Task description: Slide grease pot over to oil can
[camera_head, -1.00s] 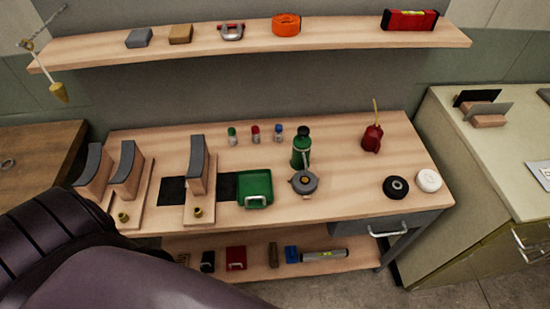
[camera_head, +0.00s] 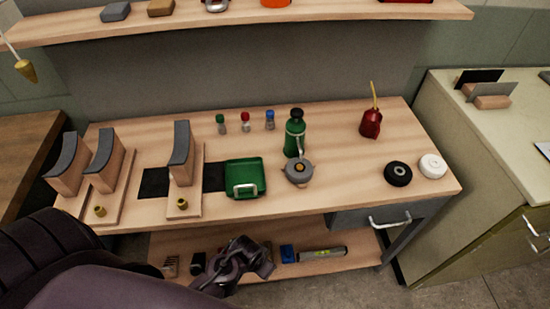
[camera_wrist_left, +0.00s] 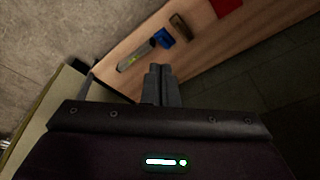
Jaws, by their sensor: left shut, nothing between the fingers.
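A squat grey round pot with a tan centre and a side handle, apparently the grease pot (camera_head: 298,172), stands on the workbench, just in front of a green bottle. The red oil can (camera_head: 371,124) with a thin yellow spout stands further back and to the right, apart from the pot. My left gripper (camera_head: 262,264) is low in front of the bench, over the lower shelf in the picture, away from both. In the left wrist view its fingers (camera_wrist_left: 161,84) are together and empty. My right gripper is not in view.
The green bottle (camera_head: 294,138) stands behind the pot and a green tray (camera_head: 245,178) left of it. Black (camera_head: 398,173) and white (camera_head: 432,166) rolls lie at the right. The bench top between pot and oil can is clear. The lower shelf (camera_head: 355,244) holds small items.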

